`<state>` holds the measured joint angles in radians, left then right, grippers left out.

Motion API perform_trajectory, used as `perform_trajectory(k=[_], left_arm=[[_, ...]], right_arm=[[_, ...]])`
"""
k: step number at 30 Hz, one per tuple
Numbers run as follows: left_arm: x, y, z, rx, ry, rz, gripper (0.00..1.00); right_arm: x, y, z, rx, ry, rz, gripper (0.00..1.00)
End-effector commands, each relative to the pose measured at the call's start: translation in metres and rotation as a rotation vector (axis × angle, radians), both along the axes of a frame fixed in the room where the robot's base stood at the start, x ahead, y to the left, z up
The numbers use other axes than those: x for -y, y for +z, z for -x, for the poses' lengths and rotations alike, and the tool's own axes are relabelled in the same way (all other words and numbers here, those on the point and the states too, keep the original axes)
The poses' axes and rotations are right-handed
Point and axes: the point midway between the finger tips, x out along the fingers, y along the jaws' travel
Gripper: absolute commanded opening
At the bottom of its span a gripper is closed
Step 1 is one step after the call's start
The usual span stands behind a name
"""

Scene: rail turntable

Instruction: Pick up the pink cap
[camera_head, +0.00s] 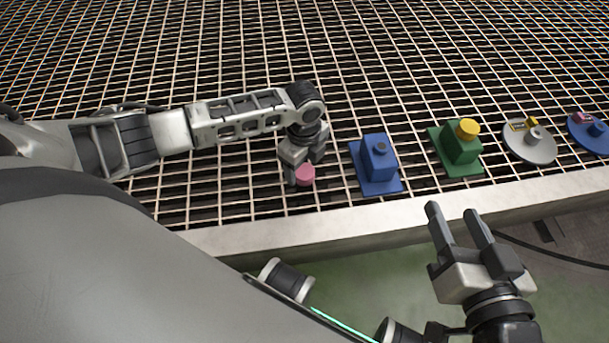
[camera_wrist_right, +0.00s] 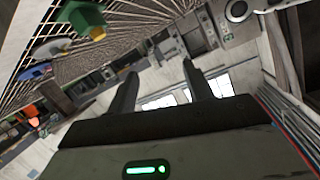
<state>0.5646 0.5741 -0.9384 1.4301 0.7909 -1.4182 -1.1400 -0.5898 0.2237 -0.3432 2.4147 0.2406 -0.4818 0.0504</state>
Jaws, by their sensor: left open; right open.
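The pink cap (camera_head: 305,174) is a small round piece in the head view, low over or on the metal grating near its front edge. My left gripper (camera_head: 301,172) points down right at the cap, with its fingers around or just behind it. Its jaws are open; whether they touch the cap cannot be told. My right gripper (camera_head: 457,215) is open and empty, in front of the grating's edge. Its two fingers also show in the right wrist view (camera_wrist_right: 167,85), with nothing between them.
A blue block on a base (camera_head: 377,164) stands just right of the cap. Further right are a green block with a yellow cap (camera_head: 461,142), a grey disc (camera_head: 529,145) and a blue disc (camera_head: 590,134). The grating (camera_head: 420,60) behind them is clear.

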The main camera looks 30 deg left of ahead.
Motion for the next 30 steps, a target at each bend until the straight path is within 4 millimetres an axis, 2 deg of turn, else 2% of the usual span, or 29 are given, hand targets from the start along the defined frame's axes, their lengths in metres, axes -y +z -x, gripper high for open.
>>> perform_trajectory(k=[1, 4, 13, 18, 30], left_arm=[[-0.001, -0.013, 0.0, -0.002, 0.001, 0.0, 0.7], [0.0, -0.022, 0.0, 0.0, 0.0, 0.0, 0.7], [0.0, -0.024, 0.0, 0.0, 0.0, 0.0, 0.7], [0.0, -0.024, 0.0, 0.0, 0.0, 0.0, 0.23], [0.0, -0.019, 0.0, 0.001, 0.0, 0.0, 0.23]], right_arm=[[-0.001, -0.003, -0.001, 0.007, 0.0, -0.024, 0.51], [-0.003, 0.0, -0.001, 0.01, 0.002, -0.055, 0.51], [-0.004, 0.003, -0.001, 0.009, 0.003, -0.07, 0.51], [-0.004, 0.003, -0.001, 0.01, 0.003, -0.068, 0.51], [-0.003, 0.006, -0.001, 0.012, 0.002, -0.06, 0.51]])
